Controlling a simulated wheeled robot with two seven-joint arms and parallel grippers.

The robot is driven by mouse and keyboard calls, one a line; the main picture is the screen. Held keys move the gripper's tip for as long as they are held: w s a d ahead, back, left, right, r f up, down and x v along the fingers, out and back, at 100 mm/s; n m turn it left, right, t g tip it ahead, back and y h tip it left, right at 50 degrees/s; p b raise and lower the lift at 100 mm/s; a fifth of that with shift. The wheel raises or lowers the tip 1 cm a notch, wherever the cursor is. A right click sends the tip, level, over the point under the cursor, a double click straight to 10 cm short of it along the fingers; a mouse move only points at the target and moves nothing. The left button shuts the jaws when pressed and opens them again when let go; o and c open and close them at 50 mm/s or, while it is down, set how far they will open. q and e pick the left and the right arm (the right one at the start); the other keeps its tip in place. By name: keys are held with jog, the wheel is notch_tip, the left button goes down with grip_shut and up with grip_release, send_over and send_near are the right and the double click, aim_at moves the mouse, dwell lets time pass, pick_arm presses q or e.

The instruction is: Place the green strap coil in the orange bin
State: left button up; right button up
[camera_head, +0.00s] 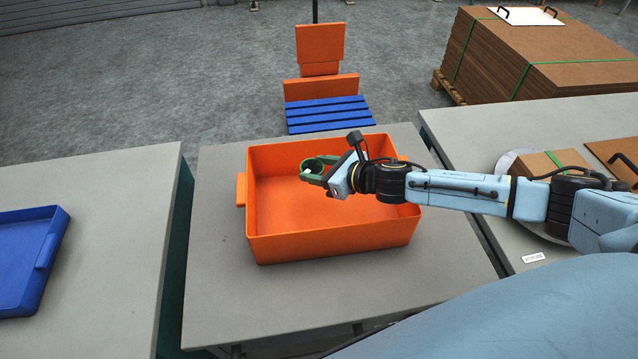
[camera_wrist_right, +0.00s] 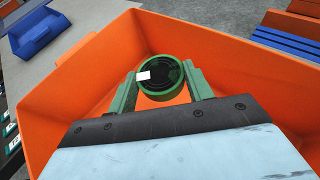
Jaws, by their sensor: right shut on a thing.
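The green strap coil (camera_head: 315,165) is a small ring with a dark inside. My right gripper (camera_head: 318,171) is shut on it and holds it over the orange bin (camera_head: 330,245). In the right wrist view the coil (camera_wrist_right: 160,76) sits between the two green fingers of my right gripper (camera_wrist_right: 160,85), with a small white label on it. The bin (camera_wrist_right: 230,70) surrounds it below in that view. The bin is otherwise empty where its floor shows. How high the coil is above the floor is hard to tell. My left gripper is not in view.
The bin stands on a grey table (camera_head: 215,300). A blue tray (camera_head: 30,260) lies on the left table. A blue slatted seat with an orange back (camera_head: 328,115) stands behind. Stacked brown boards (camera_head: 560,60) are at the back right. A cardboard box (camera_head: 548,163) sits on the right table.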

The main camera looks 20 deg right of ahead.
notch_tip(320, 180, down, 3)
jog(key=shift+f+b, duration=0.1)
jog(key=shift+b, duration=0.35)
jog(key=shift+f, duration=0.35)
jog(key=shift+r, duration=0.1)
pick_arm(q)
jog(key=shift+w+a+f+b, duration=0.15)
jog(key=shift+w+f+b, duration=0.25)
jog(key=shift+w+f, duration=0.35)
pick_arm(e)
jog(key=shift+f, duration=0.6)
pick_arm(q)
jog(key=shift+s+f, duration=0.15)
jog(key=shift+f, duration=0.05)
pick_arm(e)
jog(key=o, duration=1)
jog(key=shift+c, duration=0.2)
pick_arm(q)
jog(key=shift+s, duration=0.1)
